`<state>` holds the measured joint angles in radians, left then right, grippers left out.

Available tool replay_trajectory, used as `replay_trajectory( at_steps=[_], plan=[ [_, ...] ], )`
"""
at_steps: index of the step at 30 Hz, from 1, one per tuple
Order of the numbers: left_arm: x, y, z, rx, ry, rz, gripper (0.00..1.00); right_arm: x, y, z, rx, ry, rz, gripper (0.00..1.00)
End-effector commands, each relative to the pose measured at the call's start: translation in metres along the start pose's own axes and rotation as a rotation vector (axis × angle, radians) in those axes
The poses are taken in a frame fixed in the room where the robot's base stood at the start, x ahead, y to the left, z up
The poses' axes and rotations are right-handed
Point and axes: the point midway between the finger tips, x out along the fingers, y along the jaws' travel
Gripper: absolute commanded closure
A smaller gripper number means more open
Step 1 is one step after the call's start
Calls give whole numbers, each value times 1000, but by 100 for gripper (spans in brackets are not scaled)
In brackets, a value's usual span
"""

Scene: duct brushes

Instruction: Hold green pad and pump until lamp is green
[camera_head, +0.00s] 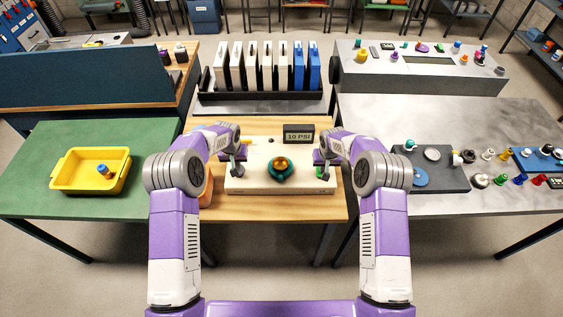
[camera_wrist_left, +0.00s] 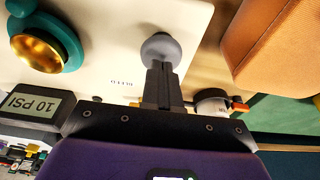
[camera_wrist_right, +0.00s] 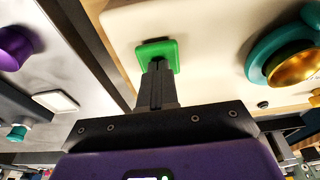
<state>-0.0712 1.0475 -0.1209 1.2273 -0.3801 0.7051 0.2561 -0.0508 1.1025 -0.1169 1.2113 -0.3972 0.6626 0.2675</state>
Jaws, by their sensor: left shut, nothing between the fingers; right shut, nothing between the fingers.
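The green pad (camera_wrist_right: 158,52) sits at one end of a cream panel (camera_head: 280,183). My shut right gripper (camera_wrist_right: 158,68) has its tips over the pad's edge, at or very near it; contact is unclear. My shut left gripper (camera_wrist_left: 160,68) is empty, with its tips at a grey round knob (camera_wrist_left: 160,47) beside a "BLEED" label. Contact there is also unclear. Between them is a teal ring with a gold centre (camera_head: 281,166). A display (camera_head: 299,134) reads 10 PSI. A small dark round spot (camera_head: 271,140) sits behind the ring; I cannot tell whether it is the lamp.
An orange block-like thing (camera_wrist_left: 275,40) lies close beside the panel on the left gripper's side. A yellow tray (camera_head: 92,187) stands on the green table at left. A black rack (camera_head: 260,102) of white and blue upright pieces stands behind. Small parts fill the right table.

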Motion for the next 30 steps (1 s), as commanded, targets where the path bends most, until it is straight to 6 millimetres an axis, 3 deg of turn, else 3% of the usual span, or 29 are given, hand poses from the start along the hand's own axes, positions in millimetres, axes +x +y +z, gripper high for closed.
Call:
replay_trajectory(
  at_steps=[14,30],
  plan=[
    [1,0,0,0,1,0,100,0,0,0,0,-1,0,100],
    [22,0,4,-1,0,0,100,0,0,0,0,-1,0,100]
  ],
)
